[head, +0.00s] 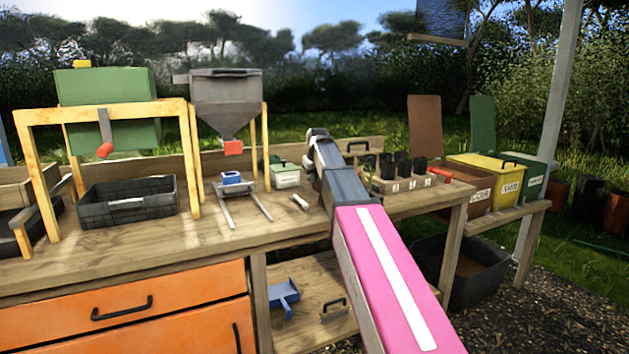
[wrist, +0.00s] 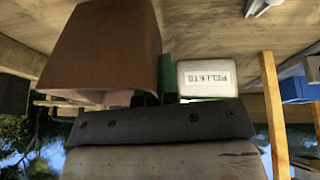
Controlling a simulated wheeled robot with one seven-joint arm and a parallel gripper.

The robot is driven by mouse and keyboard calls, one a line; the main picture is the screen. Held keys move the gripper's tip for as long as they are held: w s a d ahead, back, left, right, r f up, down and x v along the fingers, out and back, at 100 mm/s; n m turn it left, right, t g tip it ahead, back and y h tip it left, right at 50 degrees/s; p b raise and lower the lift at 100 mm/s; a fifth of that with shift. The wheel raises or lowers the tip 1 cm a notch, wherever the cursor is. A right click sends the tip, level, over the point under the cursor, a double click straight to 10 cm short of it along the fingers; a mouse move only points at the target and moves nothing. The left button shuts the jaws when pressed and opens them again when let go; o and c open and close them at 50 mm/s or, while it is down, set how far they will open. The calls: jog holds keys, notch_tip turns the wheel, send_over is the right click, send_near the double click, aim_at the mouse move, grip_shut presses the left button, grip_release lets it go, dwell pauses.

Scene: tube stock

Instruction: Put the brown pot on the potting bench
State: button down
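The brown pot (wrist: 105,45) is large and close in the wrist view, left of the middle, with its wider end toward my gripper. My gripper (wrist: 158,98) is at the pot's right-hand wall. Its short dark fingertips show close together on that wall and look shut on it; the far finger is partly hidden. In the head view my pink and grey arm hides both gripper and pot. The potting bench (head: 140,255) is a wooden worktop across the head view. Its boards lie behind the pot in the wrist view. I cannot tell whether the pot touches them.
On the bench stand a black tray (head: 128,200), a grey hopper (head: 226,95), a blue-topped stand (head: 232,180) and a rack with several black pots (head: 402,184). The bench's front strip is clear.

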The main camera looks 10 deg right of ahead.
jog(key=shift+f, duration=0.55)
jog(key=shift+f, duration=0.1)
jog(key=c, duration=1.4)
grip_release()
jog(key=shift+o, duration=0.2)
jog(key=v, duration=1.2)
